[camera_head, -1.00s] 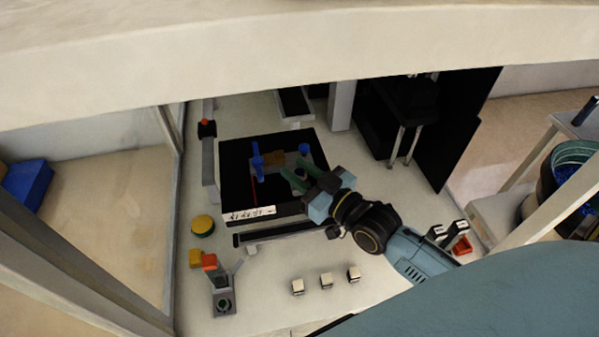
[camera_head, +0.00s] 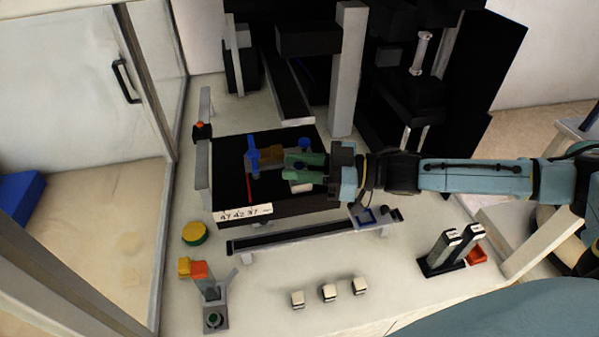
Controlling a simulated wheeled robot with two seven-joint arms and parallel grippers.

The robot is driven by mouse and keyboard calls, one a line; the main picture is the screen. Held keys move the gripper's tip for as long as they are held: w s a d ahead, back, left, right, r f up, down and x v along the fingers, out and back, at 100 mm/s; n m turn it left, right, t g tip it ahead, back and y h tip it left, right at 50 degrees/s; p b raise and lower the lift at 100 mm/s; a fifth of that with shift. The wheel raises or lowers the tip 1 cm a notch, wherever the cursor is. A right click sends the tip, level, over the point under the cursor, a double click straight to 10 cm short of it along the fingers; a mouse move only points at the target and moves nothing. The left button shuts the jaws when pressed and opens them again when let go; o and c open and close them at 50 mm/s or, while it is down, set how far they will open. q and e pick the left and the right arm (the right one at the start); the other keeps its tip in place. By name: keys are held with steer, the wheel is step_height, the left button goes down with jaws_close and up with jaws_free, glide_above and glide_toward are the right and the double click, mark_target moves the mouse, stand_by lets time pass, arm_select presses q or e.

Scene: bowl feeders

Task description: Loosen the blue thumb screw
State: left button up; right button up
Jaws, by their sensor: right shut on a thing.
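A black box-shaped unit (camera_head: 229,194) with a white label stands in the middle of the bench. On its top are a tall blue clamp-like part (camera_head: 252,157) at the left, an orange-brown block (camera_head: 272,153) in the middle, and a blue thumb screw (camera_head: 304,144) at the right. My right gripper (camera_head: 288,164) comes in level from the right with its green fingers over the unit. My left gripper is out of view.
A dark rail (camera_head: 300,238) lies in front of the unit, with a small blue-marked plate (camera_head: 368,216) at its right. Farther forward are a yellow-green button (camera_head: 195,233), an orange-topped fixture (camera_head: 213,293) and three small white blocks (camera_head: 329,292). Dark machinery stands behind.

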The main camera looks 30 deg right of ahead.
steer(key=shift+w+r+n+g+y, duration=0.1)
steer(key=shift+w+n+g+y, duration=0.05)
steer(key=shift+n+g+y, duration=0.55)
steer(key=shift+n+g+y+p, duration=0.55)
steer(key=shift+n+g, duration=0.95)
steer(key=shift+g, duration=1.3)
steer(key=o, duration=0.9)
steer(key=shift+a, duration=0.1)
steer(key=shift+o, duration=0.2)
steer(key=s+d+b, duration=0.2)
steer(key=d, duration=1.1)
steer(key=shift+s+d, duration=0.15)
steer(key=shift+s, duration=0.05)
